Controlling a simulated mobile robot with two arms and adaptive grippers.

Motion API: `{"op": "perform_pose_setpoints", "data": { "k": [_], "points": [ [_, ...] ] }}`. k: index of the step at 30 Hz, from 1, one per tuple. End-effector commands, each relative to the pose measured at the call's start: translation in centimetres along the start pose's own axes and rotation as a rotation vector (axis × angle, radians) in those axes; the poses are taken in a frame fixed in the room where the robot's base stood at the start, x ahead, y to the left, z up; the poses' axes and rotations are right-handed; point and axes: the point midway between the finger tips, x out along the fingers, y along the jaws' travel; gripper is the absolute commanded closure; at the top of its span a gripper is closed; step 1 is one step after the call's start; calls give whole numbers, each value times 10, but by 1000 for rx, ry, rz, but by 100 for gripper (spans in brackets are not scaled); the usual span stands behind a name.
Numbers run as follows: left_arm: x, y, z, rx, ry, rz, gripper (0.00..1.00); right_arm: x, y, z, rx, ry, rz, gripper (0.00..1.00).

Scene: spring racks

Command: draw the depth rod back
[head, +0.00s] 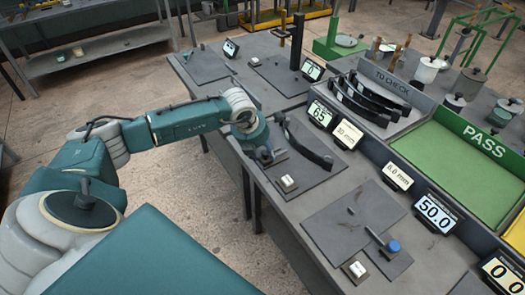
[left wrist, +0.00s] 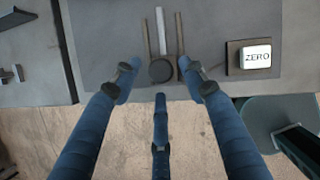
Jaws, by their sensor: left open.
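In the left wrist view a pale metal rod (left wrist: 160,28) runs between two thin brownish rails and has a round dark knob (left wrist: 161,70) at its near end. I take this to be the depth rod. My left gripper (left wrist: 158,84) is open, its blue fingers spread around the knob; I cannot tell whether any finger touches it. In the head view my left gripper (head: 266,157) is low over the near edge of a dark plate (head: 318,168) on the bench and mostly hides the rod. My right gripper is not in view.
A white ZERO button (left wrist: 257,57) sits right of the rod; it also shows in the head view (head: 288,184). A display reading 65 (head: 320,114) stands behind. A green PASS tray (head: 455,165) is at right.

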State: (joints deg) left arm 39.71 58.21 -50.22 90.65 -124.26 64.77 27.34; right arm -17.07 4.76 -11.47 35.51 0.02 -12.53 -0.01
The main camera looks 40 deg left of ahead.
Motion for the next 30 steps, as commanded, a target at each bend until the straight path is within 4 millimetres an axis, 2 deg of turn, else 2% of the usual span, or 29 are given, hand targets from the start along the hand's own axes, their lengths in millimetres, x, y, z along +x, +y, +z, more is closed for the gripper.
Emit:
{"op": "perform_pose_setpoints", "data": {
  "k": [5,12,18,24,30],
  "points": [
    [-21,1,1,2,-4,0,57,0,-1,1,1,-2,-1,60],
    [-73,2,0,1,-3,3,57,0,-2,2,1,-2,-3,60],
    [-106,2,-2,-1,-1,3,57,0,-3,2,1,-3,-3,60],
    [-119,2,-2,-1,1,2,57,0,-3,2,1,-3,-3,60],
    [-120,2,-2,-2,1,2,57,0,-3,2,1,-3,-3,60]
  ]
}}
